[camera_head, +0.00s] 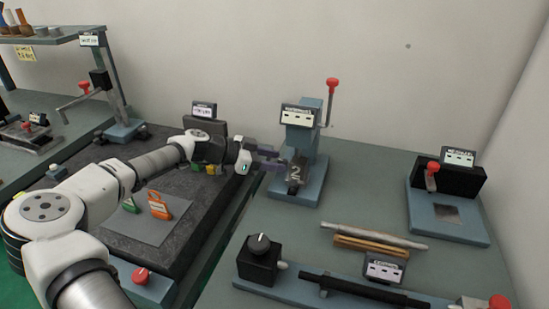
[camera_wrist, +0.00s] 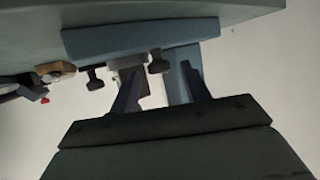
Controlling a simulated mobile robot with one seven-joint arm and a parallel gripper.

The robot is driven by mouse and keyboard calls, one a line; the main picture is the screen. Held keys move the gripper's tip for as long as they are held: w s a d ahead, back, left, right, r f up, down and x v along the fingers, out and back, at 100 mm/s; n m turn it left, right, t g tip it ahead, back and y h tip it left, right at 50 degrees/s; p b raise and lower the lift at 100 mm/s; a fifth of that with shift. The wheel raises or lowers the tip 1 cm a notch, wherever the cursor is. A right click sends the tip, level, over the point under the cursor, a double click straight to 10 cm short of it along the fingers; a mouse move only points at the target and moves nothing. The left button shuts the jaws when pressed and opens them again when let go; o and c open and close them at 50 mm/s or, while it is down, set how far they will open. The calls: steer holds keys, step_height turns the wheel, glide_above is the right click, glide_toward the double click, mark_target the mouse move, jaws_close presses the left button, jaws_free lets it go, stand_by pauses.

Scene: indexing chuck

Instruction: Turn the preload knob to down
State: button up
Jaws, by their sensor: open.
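My gripper (camera_head: 272,160) is open and level, its dark fingers reaching from the left toward a blue fixture (camera_head: 306,142) with a dark block marked "2" (camera_head: 295,172). In the wrist view, a dark knob-like part (camera_wrist: 158,62) shows between the finger ends of my gripper (camera_wrist: 161,70), and a similar one (camera_wrist: 96,78) lies left of them. Contact cannot be told. A round black knob (camera_head: 259,243) with a pale pointer mark sits on a black box at the front of the right table, away from my gripper. No readable label shows which knob is the preload knob.
A red-tipped lever (camera_head: 332,90) rises on the fixture's right. A blue-based station with a red handle (camera_head: 432,175) stands at the far right. Rods (camera_head: 375,238) lie in front. Table between fixture and right station is clear.

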steer(key=shift+d+f, duration=0.2)
steer(key=shift+d, duration=0.1)
steer(key=shift+c, duration=0.5)
steer(key=c, duration=0.9)
steer(key=shift+o, duration=0.2)
steer(key=shift+w+r+m+g+p, duration=0.2)
steer(key=shift+w+m+g+p, duration=0.05)
steer(key=shift+m+g+p, duration=0.3)
steer(key=shift+w+f+m+g, duration=0.1)
steer(key=shift+w+m+g, duration=0.05)
steer(key=shift+m+g, duration=0.9)
steer(key=shift+w+f+m+g, duration=0.15)
steer(key=shift+m+g, duration=0.65)
steer(key=shift+g, duration=0.4)
steer(key=shift+r, duration=0.1)
steer(key=o, duration=1)
steer(key=shift+c, duration=0.2)
